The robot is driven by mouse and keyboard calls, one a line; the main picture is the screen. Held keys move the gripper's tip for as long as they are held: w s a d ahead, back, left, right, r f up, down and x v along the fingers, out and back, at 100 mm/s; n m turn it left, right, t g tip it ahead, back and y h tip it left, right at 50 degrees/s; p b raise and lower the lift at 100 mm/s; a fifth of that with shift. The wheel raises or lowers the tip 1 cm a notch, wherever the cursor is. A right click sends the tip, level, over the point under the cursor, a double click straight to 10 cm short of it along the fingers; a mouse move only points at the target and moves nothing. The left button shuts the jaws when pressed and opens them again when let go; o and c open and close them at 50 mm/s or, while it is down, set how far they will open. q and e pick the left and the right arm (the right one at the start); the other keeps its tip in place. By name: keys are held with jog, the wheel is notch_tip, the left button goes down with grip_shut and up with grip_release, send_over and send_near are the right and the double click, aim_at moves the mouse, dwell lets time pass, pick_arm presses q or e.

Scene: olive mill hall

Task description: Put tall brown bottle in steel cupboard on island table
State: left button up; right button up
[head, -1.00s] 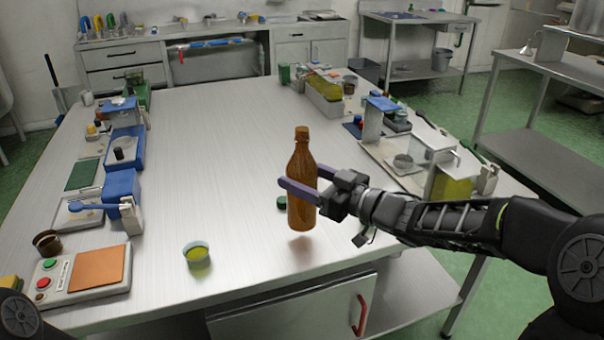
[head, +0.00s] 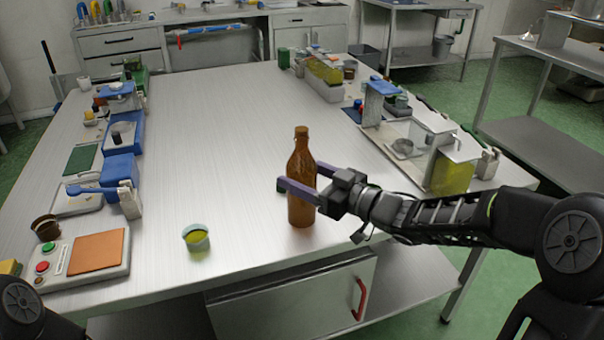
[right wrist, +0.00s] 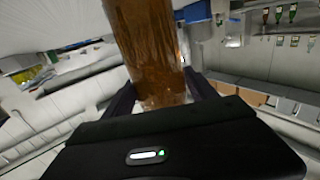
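The tall brown bottle (head: 301,208) is upright over the front part of the island table (head: 235,130). My right gripper (head: 298,180) comes from the right with its fingers on both sides of the bottle, shut on its body. The right wrist view shows the bottle (right wrist: 148,45) between the two fingers. I cannot tell for sure whether its base touches the tabletop. The steel cupboard (head: 270,309) is under the table's front edge, its door closed, with a red handle (head: 360,299) at right. My left gripper is out of view.
A small bowl with yellow-green content (head: 196,238) stands left of the bottle. A device with an orange pad (head: 97,250) and blue-topped equipment line the left side. Trays with a yellow-green container (head: 452,175) line the right. The table's middle is clear.

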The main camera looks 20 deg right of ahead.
jog(key=shift+o, duration=1.4)
jog(key=shift+r, duration=0.2)
jog(key=p+v, duration=0.1)
jog(key=v, duration=1.1)
